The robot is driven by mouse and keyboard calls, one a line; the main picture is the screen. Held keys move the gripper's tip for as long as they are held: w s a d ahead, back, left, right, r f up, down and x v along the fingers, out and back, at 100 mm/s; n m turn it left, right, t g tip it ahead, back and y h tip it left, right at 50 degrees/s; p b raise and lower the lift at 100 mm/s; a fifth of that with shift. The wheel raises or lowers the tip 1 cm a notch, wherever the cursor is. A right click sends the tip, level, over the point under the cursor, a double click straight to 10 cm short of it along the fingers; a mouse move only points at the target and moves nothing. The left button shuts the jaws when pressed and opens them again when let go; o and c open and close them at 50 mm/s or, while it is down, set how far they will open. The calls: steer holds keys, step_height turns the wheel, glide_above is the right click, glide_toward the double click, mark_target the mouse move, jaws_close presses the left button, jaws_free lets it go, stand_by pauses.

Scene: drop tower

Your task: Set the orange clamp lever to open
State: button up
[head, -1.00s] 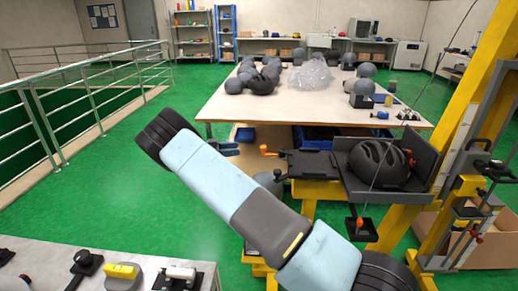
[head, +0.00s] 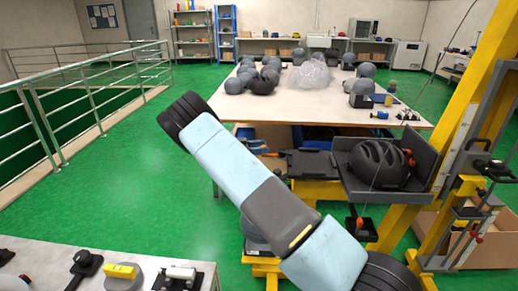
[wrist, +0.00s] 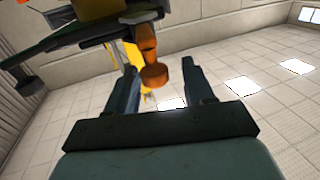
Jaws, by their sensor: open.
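The orange clamp lever (head: 271,154) sticks out at the left end of the black clamp plate beside the helmet carriage. In the head view it is small and partly covered by my gripper (head: 258,147). In the wrist view the orange lever (wrist: 153,70) shows large, with its round knob end in the gap between the two fingers. My gripper (wrist: 160,78) is open, with one finger on each side of the knob. I cannot tell whether either finger touches it.
A dark helmet (head: 378,164) rests in the carriage on the yellow tower (head: 455,110). Another orange knob (head: 360,222) hangs below the carriage. The long white table (head: 300,108) with several grey headforms stands behind. Green floor on the left is clear up to the railing (head: 90,92).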

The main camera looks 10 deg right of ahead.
steer(key=shift+d, duration=0.5)
steer(key=shift+c, duration=0.5)
jaws_close()
